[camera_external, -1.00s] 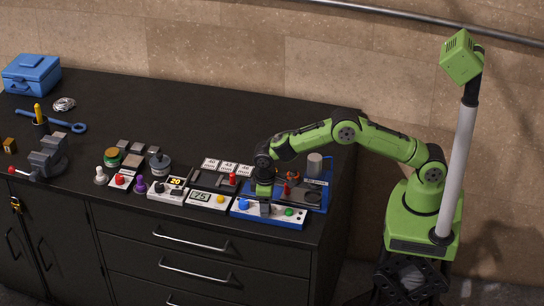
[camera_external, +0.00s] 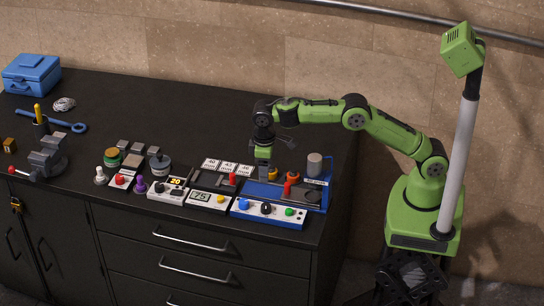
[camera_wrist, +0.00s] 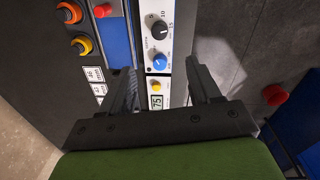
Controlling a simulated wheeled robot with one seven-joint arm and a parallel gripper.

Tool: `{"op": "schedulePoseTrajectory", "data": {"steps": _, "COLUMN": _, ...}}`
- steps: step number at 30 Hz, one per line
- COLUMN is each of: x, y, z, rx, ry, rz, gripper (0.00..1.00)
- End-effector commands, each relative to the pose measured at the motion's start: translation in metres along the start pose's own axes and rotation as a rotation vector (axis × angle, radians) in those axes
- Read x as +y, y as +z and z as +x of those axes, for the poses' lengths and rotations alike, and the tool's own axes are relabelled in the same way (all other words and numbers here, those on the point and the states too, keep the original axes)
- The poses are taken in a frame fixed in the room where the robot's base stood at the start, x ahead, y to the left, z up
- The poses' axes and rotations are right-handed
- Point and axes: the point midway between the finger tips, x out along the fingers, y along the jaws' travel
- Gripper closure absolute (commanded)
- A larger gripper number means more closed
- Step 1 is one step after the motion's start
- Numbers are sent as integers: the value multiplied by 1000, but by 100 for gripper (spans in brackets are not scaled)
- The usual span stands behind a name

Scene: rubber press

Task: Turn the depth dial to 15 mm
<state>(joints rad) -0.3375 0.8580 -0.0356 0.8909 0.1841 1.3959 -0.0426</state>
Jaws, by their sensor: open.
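The depth dial is a black knob (camera_external: 266,208) in the middle of the white front panel of the blue press unit, between a blue knob (camera_external: 243,204) and a green button (camera_external: 289,211). My gripper (camera_external: 263,170) hangs above and behind the panel, apart from the dial. In the wrist view, its open, empty fingers (camera_wrist: 160,70) straddle the panel's blue knob, with the dial beyond them.
A display box reading 75 (camera_external: 200,199) with a yellow button sits left of the press. A red lever (camera_external: 287,189) and grey cylinder (camera_external: 314,163) stand behind the panel. White number cards (camera_external: 228,167) lie at the back.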

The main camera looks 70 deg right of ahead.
Motion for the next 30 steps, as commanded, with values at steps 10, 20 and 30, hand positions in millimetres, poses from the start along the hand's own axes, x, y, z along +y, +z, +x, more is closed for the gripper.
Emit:
{"op": "schedulePoseTrajectory", "data": {"steps": 10, "x": 21, "y": 7, "z": 4, "rx": -4, "ry": -116, "rz": 506, "gripper": 38}}
{"op": "schedulePoseTrajectory", "data": {"steps": 20, "x": 12, "y": 6, "z": 77, "rx": -9, "ry": -114, "rz": 504, "gripper": 38}}
{"op": "schedulePoseTrajectory", "data": {"steps": 30, "x": 4, "y": 4, "z": 147, "rx": -5, "ry": -115, "rz": 503, "gripper": 38}}
